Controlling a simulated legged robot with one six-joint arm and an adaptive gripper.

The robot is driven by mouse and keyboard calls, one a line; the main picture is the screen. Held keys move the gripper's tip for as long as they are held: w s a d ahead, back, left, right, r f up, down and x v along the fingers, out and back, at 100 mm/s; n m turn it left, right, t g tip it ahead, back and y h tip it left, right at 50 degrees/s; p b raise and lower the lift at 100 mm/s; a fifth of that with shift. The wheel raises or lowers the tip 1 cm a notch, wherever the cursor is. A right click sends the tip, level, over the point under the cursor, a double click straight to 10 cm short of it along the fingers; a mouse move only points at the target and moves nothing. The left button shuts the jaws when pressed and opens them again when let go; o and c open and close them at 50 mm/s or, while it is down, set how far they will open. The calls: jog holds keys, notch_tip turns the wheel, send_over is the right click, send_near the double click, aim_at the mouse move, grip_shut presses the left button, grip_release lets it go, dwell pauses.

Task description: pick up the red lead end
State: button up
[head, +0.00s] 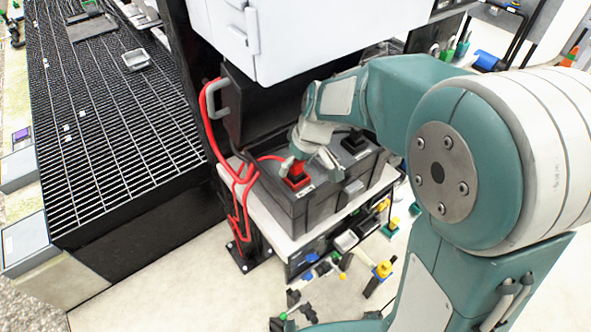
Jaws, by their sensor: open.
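The red lead (209,125) hangs in loops left of the grey box. One stretch of it (268,158) runs right, over the box's left edge, towards my gripper. The very end of the lead is small and partly hidden near the gripper, so I cannot tell its exact shape. My gripper (309,163) is open, pointing down over the left part of the box, just above and beside the red terminal block (297,180). I cannot tell whether a finger touches the lead.
The grey box (318,205) has a black terminal (354,143) on its right and sits on a white shelf (262,212). A white cabinet (300,35) overhangs it. A dark grated deck (100,120) lies left. Several small coloured parts lie below.

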grip_shut()
dwell(0.3)
jog(key=shift+r, duration=0.6)
jog(key=shift+s+d+r, duration=0.1)
jog(key=shift+s+r, duration=0.05)
jog(key=shift+r, duration=0.1)
jog(key=shift+s+f+t+y, duration=0.1)
jog(key=shift+s+t+y, duration=0.15)
jog(key=shift+t+y, duration=0.45)
jog(key=shift+s+d+t+y, duration=0.3)
jog(key=shift+d+t, duration=0.05)
jog(key=shift+t, duration=0.35)
